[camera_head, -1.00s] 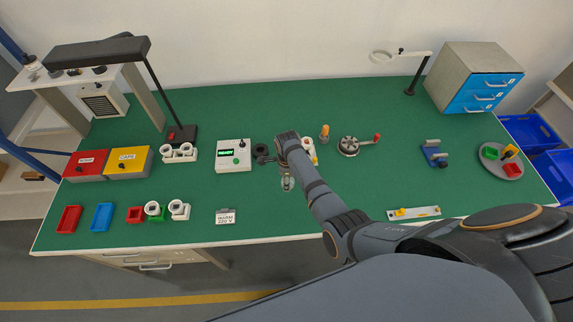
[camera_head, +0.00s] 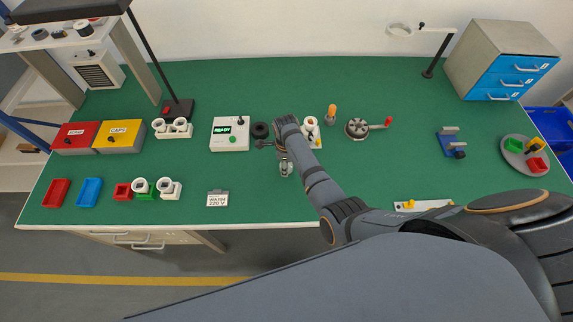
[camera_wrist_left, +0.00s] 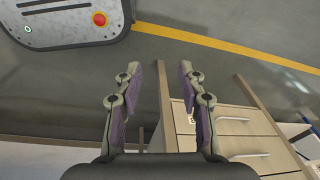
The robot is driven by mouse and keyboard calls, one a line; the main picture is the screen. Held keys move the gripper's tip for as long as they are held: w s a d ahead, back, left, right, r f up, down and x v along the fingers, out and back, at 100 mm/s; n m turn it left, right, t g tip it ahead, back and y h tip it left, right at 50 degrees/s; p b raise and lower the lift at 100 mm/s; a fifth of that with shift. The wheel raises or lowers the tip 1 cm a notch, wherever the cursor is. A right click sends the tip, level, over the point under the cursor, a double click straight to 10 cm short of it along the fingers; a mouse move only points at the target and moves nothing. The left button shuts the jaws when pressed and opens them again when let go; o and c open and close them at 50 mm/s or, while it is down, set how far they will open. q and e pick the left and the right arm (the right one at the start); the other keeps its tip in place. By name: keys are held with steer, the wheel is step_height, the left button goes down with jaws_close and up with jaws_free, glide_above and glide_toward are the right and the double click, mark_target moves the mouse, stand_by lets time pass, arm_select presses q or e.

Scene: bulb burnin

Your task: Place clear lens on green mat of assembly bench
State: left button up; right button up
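My right arm reaches in from the right over the middle of the bench. Its gripper (camera_head: 286,168) points down just in front of the wrist, small and grey. I cannot tell whether it is open or holds anything. No clear lens can be made out with certainty; it may be hidden by or blend with the right gripper. My left gripper (camera_wrist_left: 160,85) is open and empty in the left wrist view, over the floor before the drawers. It is outside the head view.
A tester box (camera_head: 230,134) reading READY stands left of the right gripper. A WARM 220 V sign (camera_head: 217,198) is at the front. A handled round fixture (camera_head: 357,128) stands to the right. The mat between sign and arm is clear.

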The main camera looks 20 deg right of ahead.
steer(key=shift+a+f, duration=0.2)
steer(key=shift+f, duration=0.1)
steer(key=o, duration=0.5)
steer(key=shift+w+d, duration=0.1)
steer(key=o, duration=0.4)
steer(key=shift+d+f, duration=0.1)
steer(key=shift+c, duration=0.2)
arm_select(q)
steer(key=shift+s+a+f, duration=0.15)
steer(key=shift+s+a, duration=0.15)
steer(key=shift+s, duration=0.2)
steer(key=shift+s+a+f, duration=0.1)
steer(key=shift+s+a, duration=0.15)
steer(key=shift+s, duration=0.2)
arm_select(e)
steer(key=shift+r, duration=0.45)
step_height(320, 180, up, 7)
steer(key=p, duration=0.7)
steer(key=shift+p, duration=0.3)
arm_select(q)
step_height(320, 180, up, 8)
steer(key=shift+w, duration=0.2)
arm_select(e)
steer(key=shift+r, duration=2.45)
